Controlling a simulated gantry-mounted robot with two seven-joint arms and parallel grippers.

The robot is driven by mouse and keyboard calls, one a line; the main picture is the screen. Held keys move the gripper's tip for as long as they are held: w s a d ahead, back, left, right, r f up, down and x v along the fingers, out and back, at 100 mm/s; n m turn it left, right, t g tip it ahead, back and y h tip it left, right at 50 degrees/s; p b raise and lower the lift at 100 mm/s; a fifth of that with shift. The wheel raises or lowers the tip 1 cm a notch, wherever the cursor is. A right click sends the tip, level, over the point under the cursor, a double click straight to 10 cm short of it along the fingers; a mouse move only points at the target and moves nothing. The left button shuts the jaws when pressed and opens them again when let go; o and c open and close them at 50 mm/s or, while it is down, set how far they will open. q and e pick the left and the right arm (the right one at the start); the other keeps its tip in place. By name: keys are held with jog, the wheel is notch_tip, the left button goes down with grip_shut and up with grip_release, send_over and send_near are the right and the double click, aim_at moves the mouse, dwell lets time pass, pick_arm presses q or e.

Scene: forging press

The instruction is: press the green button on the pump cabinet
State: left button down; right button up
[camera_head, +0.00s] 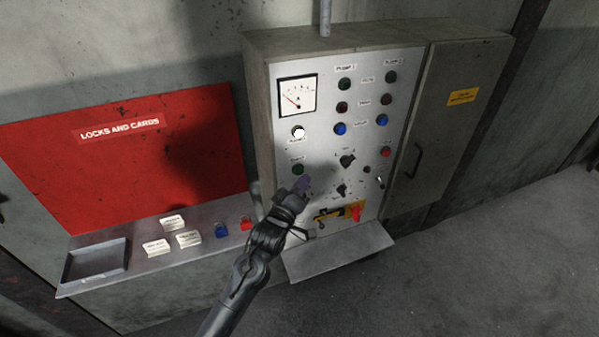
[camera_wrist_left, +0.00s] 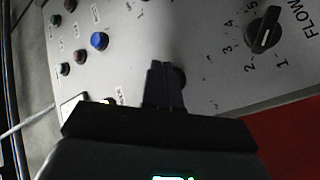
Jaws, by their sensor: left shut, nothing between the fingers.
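The pump cabinet (camera_head: 325,130) has a pale control panel with a meter, lamps, buttons and knobs. A dark green button (camera_head: 298,169) sits at the panel's lower left, under a small label. Two more green round fittings, one on the left (camera_head: 344,84) and one on the right (camera_head: 391,76), are in the top row. My left gripper (camera_head: 304,185) is shut and empty, just below and right of the lower green button. In the left wrist view, its closed fingers (camera_wrist_left: 163,85) point at the panel beside a dark round fitting (camera_wrist_left: 179,77), partly hidden. Contact cannot be told.
A white button (camera_head: 298,132) is above the lower green one. Black knobs (camera_head: 347,160), a red button (camera_head: 385,152) and a yellow-backed switch (camera_head: 350,212) are nearby. A shelf (camera_head: 340,252) juts out below. A red lock board (camera_head: 130,150) hangs left.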

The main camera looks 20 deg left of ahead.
pick_arm(q)
jog(key=shift+w+a, duration=0.15)
jog(key=shift+a, duration=0.05)
dwell(0.7)
jog(key=shift+w+a, duration=0.1)
jog(key=shift+w, duration=0.05)
jog(key=shift+w+a, duration=0.1)
jog(key=shift+a, duration=0.05)
dwell(0.6)
jog(key=shift+w+a, duration=0.2)
dwell(0.3)
jog(key=shift+s+d, duration=0.1)
dwell(0.4)
jog(key=shift+s+d+p, duration=0.5)
jog(key=shift+p, duration=0.05)
